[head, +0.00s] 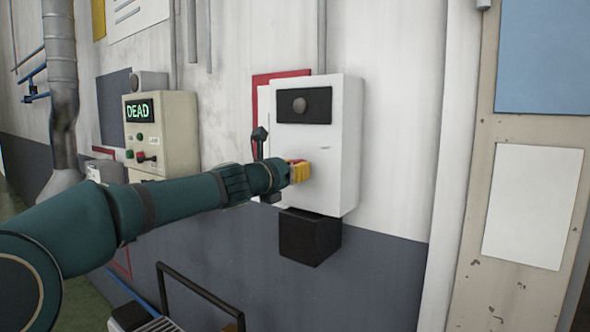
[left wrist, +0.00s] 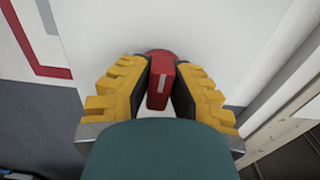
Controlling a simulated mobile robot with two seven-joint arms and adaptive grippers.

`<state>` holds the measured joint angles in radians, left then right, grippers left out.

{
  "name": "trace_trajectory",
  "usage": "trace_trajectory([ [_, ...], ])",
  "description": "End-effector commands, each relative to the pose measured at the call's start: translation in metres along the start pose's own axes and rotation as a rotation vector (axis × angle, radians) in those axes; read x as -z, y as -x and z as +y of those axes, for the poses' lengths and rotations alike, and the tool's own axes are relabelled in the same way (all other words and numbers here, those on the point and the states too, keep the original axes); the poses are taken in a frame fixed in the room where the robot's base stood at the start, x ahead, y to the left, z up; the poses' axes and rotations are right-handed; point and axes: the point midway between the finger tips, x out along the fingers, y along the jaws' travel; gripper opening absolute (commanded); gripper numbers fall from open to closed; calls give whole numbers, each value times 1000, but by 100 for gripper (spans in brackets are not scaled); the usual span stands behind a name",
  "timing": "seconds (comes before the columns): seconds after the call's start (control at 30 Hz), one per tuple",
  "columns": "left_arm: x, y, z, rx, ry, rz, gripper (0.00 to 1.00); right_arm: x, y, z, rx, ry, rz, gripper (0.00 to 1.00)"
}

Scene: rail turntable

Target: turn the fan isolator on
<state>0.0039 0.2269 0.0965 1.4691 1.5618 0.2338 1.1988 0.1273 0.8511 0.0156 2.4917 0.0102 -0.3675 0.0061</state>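The white isolator box (head: 340,145) is on the wall in the middle of the head view. It has a black panel with a grey round lamp or button (head: 299,104) near its top. In the left wrist view, a red rotary handle (left wrist: 161,86) with a pale stripe stands nearly upright, tilted slightly. My left gripper (head: 298,172), with yellow fingers, is at the box's front. In the left wrist view the gripper (left wrist: 162,92) has its black pads against both sides of the handle. My right gripper is not in view.
A beige control box (head: 175,125) with a green "DEAD" display (head: 138,111) is on the wall to the left. A black box (head: 310,237) sits under the isolator. A dark rail (head: 200,290) stands low in front.

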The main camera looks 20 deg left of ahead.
Motion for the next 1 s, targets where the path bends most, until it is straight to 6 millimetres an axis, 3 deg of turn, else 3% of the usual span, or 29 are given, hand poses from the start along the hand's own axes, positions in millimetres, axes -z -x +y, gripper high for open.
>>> trace_trajectory([
  [0.53, 0, 0, -1, 0, -73, -2, 0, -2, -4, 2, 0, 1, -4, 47],
  [1.0, 1, 0, -2, -1, -461, -3, 0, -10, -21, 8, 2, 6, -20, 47],
])
